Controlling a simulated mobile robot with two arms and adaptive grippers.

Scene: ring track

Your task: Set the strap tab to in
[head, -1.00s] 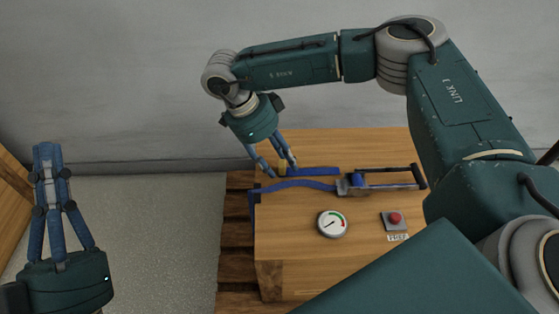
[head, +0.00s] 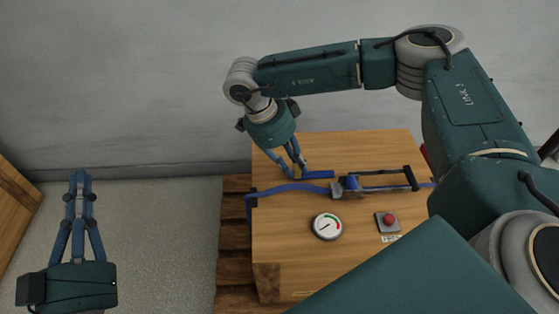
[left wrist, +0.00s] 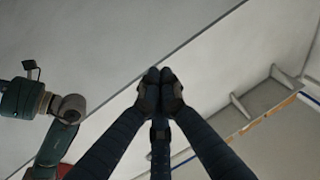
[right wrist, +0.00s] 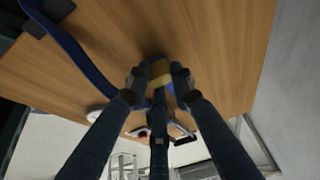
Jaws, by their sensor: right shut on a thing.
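The buckle (head: 350,187) is grey metal with blue webbing, right of the gripper. A blue strap (head: 290,188) leads into it from the left edge. My left gripper (head: 80,178) is shut and empty, off to the left; its fingertips meet in the left wrist view (left wrist: 160,76).
The wooden crate (head: 275,235) stands on a brown pallet (head: 235,240). A round gauge (head: 327,226) and a red button (head: 389,219) sit on its near top. A black handle (head: 410,178) is right of the buckle.

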